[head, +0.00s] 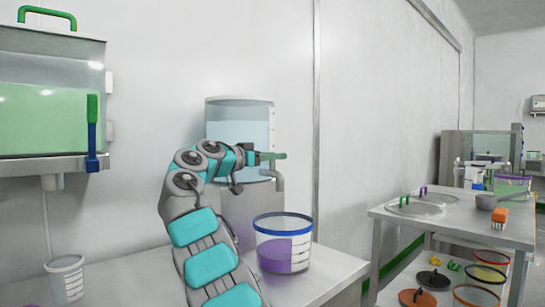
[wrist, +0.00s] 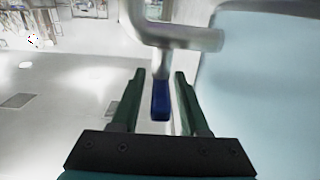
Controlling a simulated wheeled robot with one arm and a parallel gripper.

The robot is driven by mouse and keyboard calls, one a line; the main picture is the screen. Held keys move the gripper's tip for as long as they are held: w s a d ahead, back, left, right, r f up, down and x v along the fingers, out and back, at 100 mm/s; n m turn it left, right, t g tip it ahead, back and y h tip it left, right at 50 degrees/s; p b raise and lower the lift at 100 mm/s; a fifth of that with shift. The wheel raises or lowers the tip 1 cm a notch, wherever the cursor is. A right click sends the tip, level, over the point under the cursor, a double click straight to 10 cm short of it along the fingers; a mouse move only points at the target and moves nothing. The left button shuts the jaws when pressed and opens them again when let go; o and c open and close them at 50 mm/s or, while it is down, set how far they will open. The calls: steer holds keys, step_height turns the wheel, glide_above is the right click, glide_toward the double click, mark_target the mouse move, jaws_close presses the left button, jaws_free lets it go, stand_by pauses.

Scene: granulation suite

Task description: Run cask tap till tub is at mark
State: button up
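The cask (head: 239,118) is a clear cylinder of pale blue liquid on a grey stand by the wall. Its grey tap pipe (head: 279,181) comes out on the right, partly behind my gripper. A clear tub (head: 297,252) with a blue rim and pale graduations stands below on the bench, holding purple liquid to about mid-height. I see no stream between pipe and tub. My gripper (head: 274,156) is beside the cask at tap height. In the wrist view my gripper (wrist: 160,88) is open, its green fingers either side of the blue-tipped tap lever (wrist: 160,101), with gaps showing.
A tank (head: 45,115) of green liquid with a green and blue lever hangs at left, above a small clear cup (head: 66,278). A steel table (head: 450,225) at right holds lids and a grey bowl (head: 486,201). The bench front beside the tub is clear.

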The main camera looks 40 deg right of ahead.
jaws_close()
steer(key=shift+f+n+t+b, duration=0.1)
steer(key=shift+n+t+b, duration=0.3)
steer(key=shift+b, duration=0.45)
steer(key=shift+s+a+f+t+b, duration=0.1)
steer(key=shift+t+b, duration=0.3)
steer(key=shift+b, duration=0.2)
steer(key=n+t+b, duration=0.2)
steer(key=b, duration=0.2)
steer(key=shift+f+t+y, duration=0.15)
steer(key=shift+t+y, duration=0.25)
steer(key=n+t+y+b, duration=0.1)
steer(key=n+t+b, duration=0.1)
steer(key=t+b, duration=0.1)
steer(key=shift+r, duration=0.2)
steer(key=shift+r+n+t+y, duration=0.15)
steer(key=shift+n+t+y, duration=0.55)
steer(key=shift+t, duration=0.15)
steer(key=shift+r+n+t+y, duration=0.15)
steer(key=shift+n+t+y, duration=0.55)
steer(key=shift+t, duration=0.15)
